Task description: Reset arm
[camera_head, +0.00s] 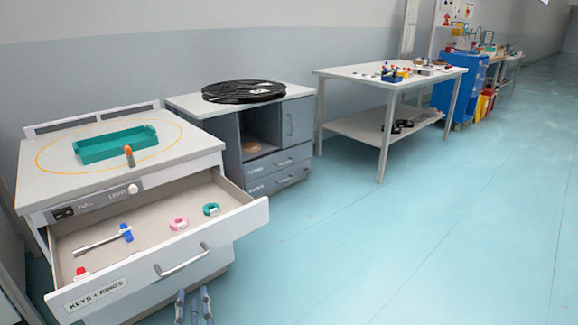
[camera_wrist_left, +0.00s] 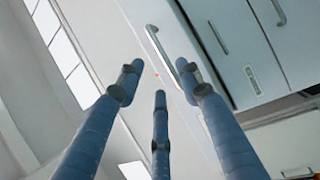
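My left gripper (camera_head: 194,294) shows at the bottom of the head view, in front of the open drawer (camera_head: 190,262) of the near cabinet. Its three blue fingers point up. In the left wrist view, the left gripper (camera_wrist_left: 160,76) has its fingers spread apart with nothing between them. A silver handle (camera_wrist_left: 158,46) on a pale front shows beyond the fingertips. My right gripper is in neither view.
The drawer holds a pink ring (camera_head: 178,224), a green ring (camera_head: 211,209) and a blue-ended tool (camera_head: 126,232). A green tray (camera_head: 116,145) and an orange-topped piece (camera_head: 129,155) sit on the cabinet top. Black reel (camera_head: 244,91) and white table (camera_head: 385,79) stand beyond. Floor at right is clear.

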